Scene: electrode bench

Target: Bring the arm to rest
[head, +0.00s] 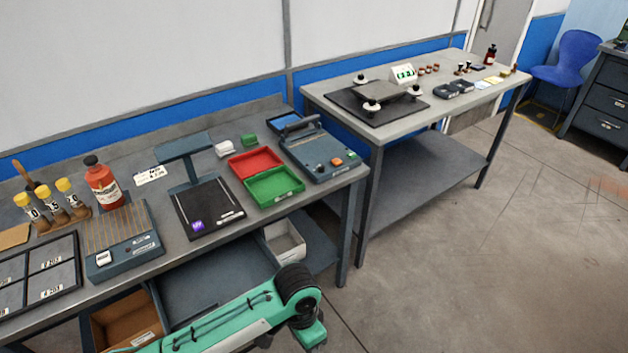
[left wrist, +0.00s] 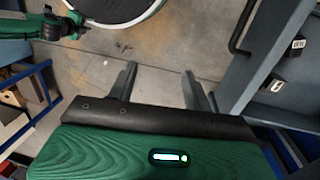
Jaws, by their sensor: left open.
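My left gripper (left wrist: 159,82) shows in the left wrist view with its two fingers apart. Only bare concrete floor (left wrist: 165,60) shows between and beyond them, so it is empty. In the head view my green left arm (head: 235,318) reaches across the bottom, in front of the near bench. Its black joint is near the bench's front right corner, and its gripper cannot be made out there.
The near bench (head: 130,180) carries a red tray (head: 255,163), a green tray (head: 273,186), a bottle (head: 102,184) and several instruments. Open floor (head: 480,260) lies to the right. Blue-grey furniture (left wrist: 225,65) flanks the gripper in the wrist view.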

